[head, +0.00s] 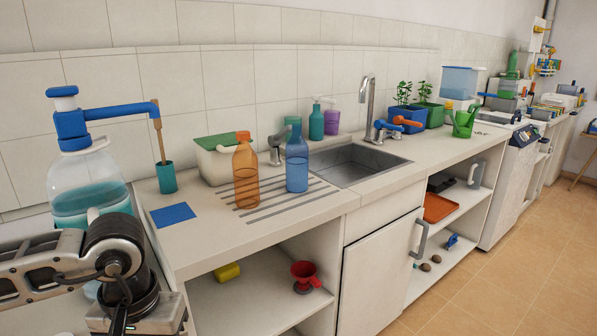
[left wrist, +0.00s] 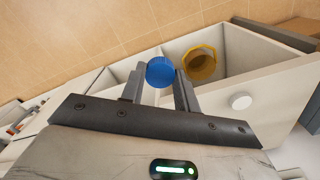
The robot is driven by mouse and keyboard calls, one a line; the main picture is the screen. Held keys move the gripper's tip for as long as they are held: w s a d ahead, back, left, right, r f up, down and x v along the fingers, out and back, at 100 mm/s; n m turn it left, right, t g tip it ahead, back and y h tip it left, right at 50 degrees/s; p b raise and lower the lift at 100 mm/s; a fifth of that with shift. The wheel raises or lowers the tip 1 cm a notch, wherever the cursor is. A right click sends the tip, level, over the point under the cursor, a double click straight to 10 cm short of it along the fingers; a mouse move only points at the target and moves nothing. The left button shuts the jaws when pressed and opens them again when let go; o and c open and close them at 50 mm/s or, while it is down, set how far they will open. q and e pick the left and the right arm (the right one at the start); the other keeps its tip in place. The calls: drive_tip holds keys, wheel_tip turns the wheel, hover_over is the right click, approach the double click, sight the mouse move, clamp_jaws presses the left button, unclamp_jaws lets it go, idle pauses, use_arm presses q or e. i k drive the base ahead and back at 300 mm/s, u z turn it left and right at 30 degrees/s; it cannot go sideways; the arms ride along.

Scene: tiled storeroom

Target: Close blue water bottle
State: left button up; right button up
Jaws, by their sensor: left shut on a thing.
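A translucent blue bottle (head: 297,166) stands upright on the ribbed draining area left of the sink. My right gripper is not in view.
An orange bottle (head: 246,172) stands just left of the blue one. A large pump jug (head: 86,190), teal cup (head: 166,178) and blue mat (head: 173,215) are on the left counter. The sink (head: 357,163) lies to the right. A yellow cup (left wrist: 200,64) appears beyond my left fingers.

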sight(297, 148)
drive_tip(key=z, duration=1.5)
drive_tip(key=i, duration=0.9)
drive_tip(key=u, duration=1.75)
